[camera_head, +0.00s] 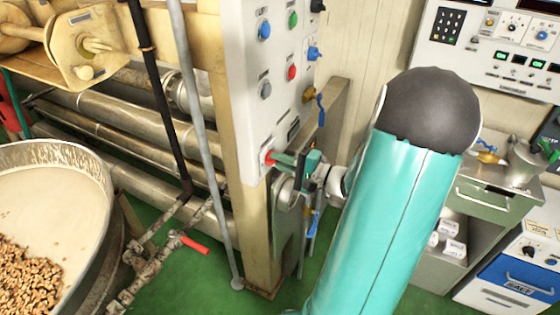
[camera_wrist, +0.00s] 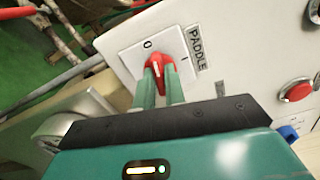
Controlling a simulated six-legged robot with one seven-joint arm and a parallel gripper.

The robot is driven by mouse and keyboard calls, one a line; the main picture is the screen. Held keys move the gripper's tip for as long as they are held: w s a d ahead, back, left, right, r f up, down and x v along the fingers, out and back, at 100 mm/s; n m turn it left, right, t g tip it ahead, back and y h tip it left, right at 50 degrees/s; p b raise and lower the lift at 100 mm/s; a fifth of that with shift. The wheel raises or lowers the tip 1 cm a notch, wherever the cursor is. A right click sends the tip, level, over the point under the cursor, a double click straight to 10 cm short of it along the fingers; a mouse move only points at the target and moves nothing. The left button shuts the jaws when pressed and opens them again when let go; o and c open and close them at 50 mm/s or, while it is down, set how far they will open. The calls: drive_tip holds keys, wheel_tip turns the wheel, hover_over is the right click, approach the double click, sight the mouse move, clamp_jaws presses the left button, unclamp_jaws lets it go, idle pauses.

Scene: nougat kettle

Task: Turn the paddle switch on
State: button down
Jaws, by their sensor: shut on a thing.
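The paddle switch is a red rotary knob (camera_wrist: 159,59) on a white square plate marked 0 and I, beside a label reading PADDLE (camera_wrist: 196,49). In the wrist view the knob's white line points up toward the 0 side. In the head view the knob (camera_head: 268,156) is at the lower end of the control panel. My gripper (camera_wrist: 161,79) has its two green fingers on either side of the knob, shut on it. It also shows in the head view (camera_head: 279,158), reaching the panel from the right. The fingers hide the knob's lower part.
The control panel (camera_head: 247,95) carries several other buttons, among them a red one (camera_wrist: 298,90). A kettle of pale mass and nuts (camera_head: 60,180) stands at the left. A grey drawer cabinet (camera_head: 490,200) stands at the right. Green floor shows between.

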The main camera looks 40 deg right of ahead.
drive_tip(key=shift+m, duration=7.8)
drive_tip(key=c, duration=1.5)
unclamp_jaws()
drive_tip(key=shift+o, duration=0.2)
drive_tip(key=shift+s, duration=0.15)
drive_tip(key=v, duration=1.3)
drive_tip(key=shift+s, duration=0.3)
